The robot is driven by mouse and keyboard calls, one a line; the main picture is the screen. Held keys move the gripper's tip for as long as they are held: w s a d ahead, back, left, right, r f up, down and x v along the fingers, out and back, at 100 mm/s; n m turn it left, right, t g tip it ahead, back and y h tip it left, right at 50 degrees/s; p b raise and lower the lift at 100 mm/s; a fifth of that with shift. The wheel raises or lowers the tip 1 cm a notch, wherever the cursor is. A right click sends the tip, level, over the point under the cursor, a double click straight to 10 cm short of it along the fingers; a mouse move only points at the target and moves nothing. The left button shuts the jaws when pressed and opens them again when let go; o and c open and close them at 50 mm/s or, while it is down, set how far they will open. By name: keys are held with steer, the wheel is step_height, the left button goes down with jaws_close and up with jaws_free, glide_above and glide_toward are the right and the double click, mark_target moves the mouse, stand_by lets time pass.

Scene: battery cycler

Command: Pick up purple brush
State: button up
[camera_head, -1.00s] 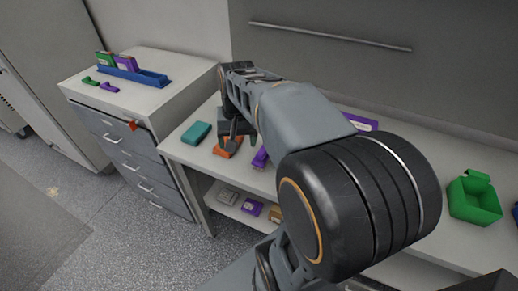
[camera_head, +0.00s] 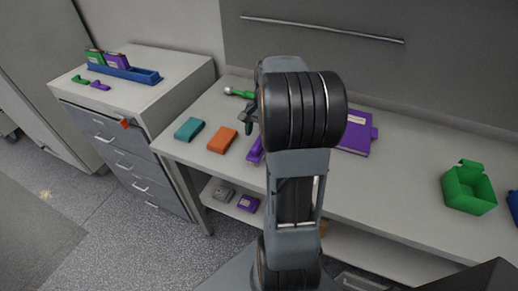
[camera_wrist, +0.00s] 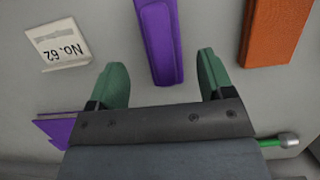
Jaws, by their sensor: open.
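A long purple object (camera_wrist: 160,42), which looks like the purple brush, lies on the light grey table. Its near end lies between the green fingertips of my gripper (camera_wrist: 162,62) in the wrist view, with a gap to each finger. In the head view, the purple object (camera_head: 255,151) shows just left of my arm, partly hidden by it. My gripper (camera_head: 248,118) is partly hidden by my arm there; it is open and empty. I cannot tell its exact height above the table.
An orange block (camera_head: 222,140) and a teal block (camera_head: 189,129) lie to the left. A green-handled tool (camera_head: 238,93) lies behind. A purple book (camera_head: 356,137) lies right of my arm. A green box (camera_head: 468,188) stands further right. A card reading No. 62 (camera_wrist: 57,45) lies nearby.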

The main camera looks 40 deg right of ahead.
mark_target(259, 140)
steer(key=shift+x, duration=2.75)
steer(key=shift+a, duration=0.2)
steer(key=c, duration=1)
